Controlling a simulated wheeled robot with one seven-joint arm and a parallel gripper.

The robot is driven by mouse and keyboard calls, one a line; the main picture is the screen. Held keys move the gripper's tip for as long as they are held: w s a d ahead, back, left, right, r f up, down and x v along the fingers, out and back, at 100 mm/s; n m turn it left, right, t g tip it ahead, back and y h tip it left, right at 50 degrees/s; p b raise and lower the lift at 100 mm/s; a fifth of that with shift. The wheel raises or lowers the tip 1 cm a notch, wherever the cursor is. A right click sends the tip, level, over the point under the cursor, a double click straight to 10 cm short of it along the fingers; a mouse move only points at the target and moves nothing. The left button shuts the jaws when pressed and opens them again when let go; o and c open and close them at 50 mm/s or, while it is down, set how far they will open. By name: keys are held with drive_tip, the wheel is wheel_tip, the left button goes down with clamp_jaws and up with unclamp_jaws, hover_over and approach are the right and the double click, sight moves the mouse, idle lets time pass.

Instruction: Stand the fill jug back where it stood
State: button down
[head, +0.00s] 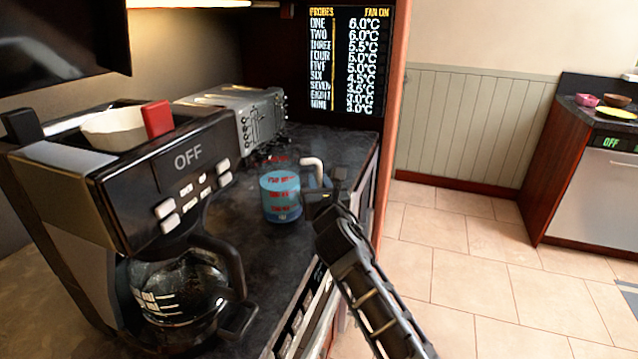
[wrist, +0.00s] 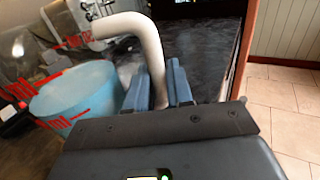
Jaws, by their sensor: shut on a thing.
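The fill jug (head: 281,201) is clear, with red markings and blue liquid inside, and has a pale handle (head: 313,168). It appears upright over the dark counter, between the coffee machine and the toaster. I cannot tell whether its base touches the counter. My gripper (head: 318,196) is at the jug's right side, shut on the handle. In the wrist view, the white handle (wrist: 150,42) runs down between the two blue-grey fingers of my gripper (wrist: 160,88). The jug's blue liquid (wrist: 78,95) shows at the left there; its lower part is hidden.
The coffee machine (head: 150,180) with its glass carafe (head: 180,290) stands at the front left. A silver toaster (head: 245,115) stands behind. A probe display (head: 345,60) is at the back. Dark counter (head: 345,150) is clear behind and right of the jug.

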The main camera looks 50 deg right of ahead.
drive_tip(key=shift+r, duration=0.15)
drive_tip(key=c, duration=0.9)
unclamp_jaws()
drive_tip(key=shift+f, duration=0.25)
drive_tip(key=shift+v, duration=3.95)
drive_tip(key=shift+r, duration=0.15)
